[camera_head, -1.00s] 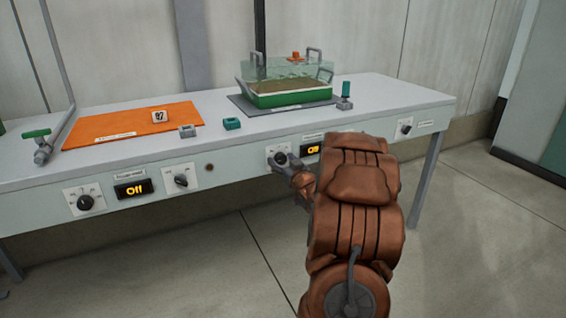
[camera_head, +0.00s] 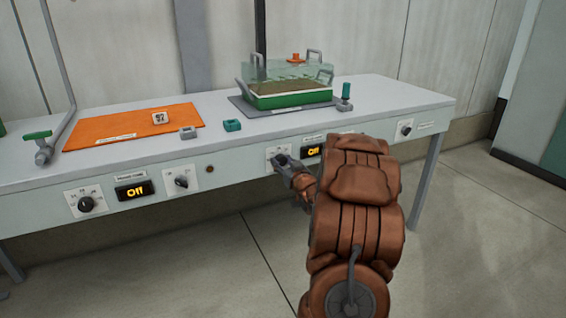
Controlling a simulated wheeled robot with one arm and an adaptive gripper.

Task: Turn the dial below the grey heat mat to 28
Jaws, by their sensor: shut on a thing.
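The grey heat mat (camera_head: 241,105) lies on the bench top under a green tray with a clear cover. Below it, on the bench front, is the white plate of a dial (camera_head: 271,153). My gripper (camera_head: 283,163) is at this dial, shut on its dark knob. The fingers hide most of the knob, so its pointer cannot be read. The display (camera_head: 312,151) just right of it reads "Off", partly covered by my arm.
An orange mat (camera_head: 125,124) with a number block lies left. Its dial (camera_head: 86,204) and "Off" display (camera_head: 135,190) are below it. Other knobs (camera_head: 181,181) (camera_head: 406,130) sit along the bench front. Small grey and teal blocks stand on top. The floor in front is clear.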

